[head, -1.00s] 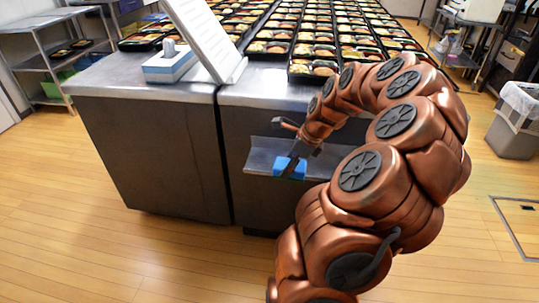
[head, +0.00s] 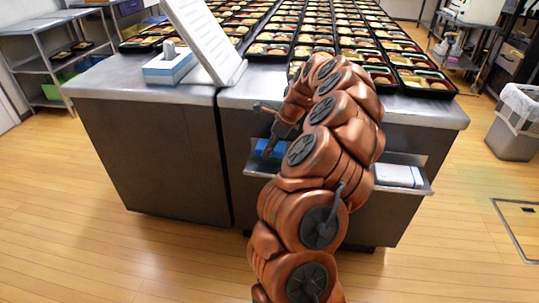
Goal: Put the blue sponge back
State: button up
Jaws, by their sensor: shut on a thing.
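The blue sponge (head: 266,147) shows in the head view at the left part of the metal shelf on the counter's front. My gripper (head: 268,150) is at the sponge, shut on it. My arm and fingers hide part of the sponge. I cannot tell whether the sponge touches the shelf (head: 256,169).
A white and blue packet (head: 398,175) lies on the shelf's right part. The counter (head: 150,150) stands above with a tissue box (head: 170,66), a leaning white board (head: 203,40) and many bento trays (head: 425,82). A grey bin (head: 514,125) stands at the right. The floor in front is clear.

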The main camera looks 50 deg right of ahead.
jog(key=shift+f, duration=1.8)
jog(key=shift+f, duration=0.1)
jog(key=o, duration=1)
